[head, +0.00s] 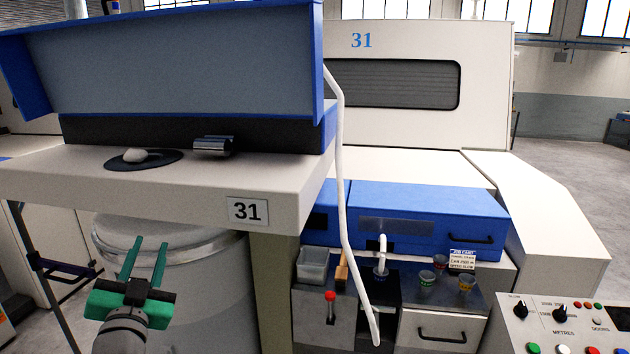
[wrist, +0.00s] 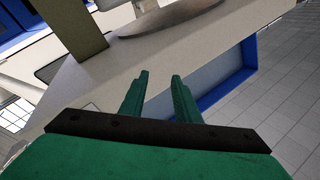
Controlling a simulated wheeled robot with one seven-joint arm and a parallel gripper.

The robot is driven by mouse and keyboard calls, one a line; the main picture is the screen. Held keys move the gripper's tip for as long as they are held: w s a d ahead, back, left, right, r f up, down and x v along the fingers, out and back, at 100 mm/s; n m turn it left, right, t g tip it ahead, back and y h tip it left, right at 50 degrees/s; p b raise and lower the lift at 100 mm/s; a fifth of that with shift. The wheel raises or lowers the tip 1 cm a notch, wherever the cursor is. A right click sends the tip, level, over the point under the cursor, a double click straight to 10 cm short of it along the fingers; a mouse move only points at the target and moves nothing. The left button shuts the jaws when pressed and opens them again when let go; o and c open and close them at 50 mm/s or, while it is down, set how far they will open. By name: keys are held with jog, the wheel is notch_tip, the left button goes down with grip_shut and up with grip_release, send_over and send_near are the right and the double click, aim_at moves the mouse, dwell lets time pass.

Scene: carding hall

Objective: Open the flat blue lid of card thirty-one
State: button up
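The blue lid (head: 180,65) of card thirty-one stands raised at the upper left of the head view. Its grey inner face and blue rim face me, above the white top (head: 150,180) that bears a 31 plate (head: 247,211). The lid's blue rim also shows in the wrist view (wrist: 228,88), at the right. My gripper (head: 149,243) is open and empty, below the white top and in front of a large grey can (head: 205,285). Its green fingers point up and show apart in the wrist view (wrist: 160,77). It appears clear of the lid.
On the white top are a dark disc (head: 165,160) and a metal roller piece (head: 212,147). A white strand (head: 340,160) hangs right of the lid. A blue cover (head: 430,205), several cups and a control panel (head: 565,330) are at right. Open floor (head: 570,160) lies beyond.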

jog(key=s+d+f+n, duration=0.1)
jog(key=d+f, duration=0.2)
jog(key=f, duration=0.3)
jog(key=d+f+n+g, duration=0.1)
jog(key=d+f, duration=0.1)
jog(key=f, duration=0.4)
jog(key=s+d+f+n, duration=0.1)
jog(key=d+f, duration=0.2)
jog(key=f, duration=0.3)
jog(key=s+d+f+n+g, duration=0.1)
jog(key=s+d+f, duration=0.4)
jog(key=f, duration=0.3)
jog(key=s+d+f, duration=0.4)
jog(key=d+f, duration=0.2)
jog(key=f, duration=0.1)
jog(key=s+d+f+h, duration=0.1)
jog(key=s+d, duration=0.3)
jog(key=s, duration=0.6)
jog(key=s+d+f+g+h, duration=0.1)
jog(key=s+d, duration=0.4)
jog(key=s, duration=0.5)
jog(key=s+d+f+g+h, duration=0.1)
jog(key=s+d+f, duration=0.3)
jog(key=s, duration=0.7)
jog(key=shift+d+f+m+h, duration=0.4)
jog(key=shift+f+h, duration=0.15)
jog(key=shift+h, duration=0.25)
jog(key=shift+s+d+r, duration=0.1)
jog(key=shift+s, duration=0.3)
grip_shut()
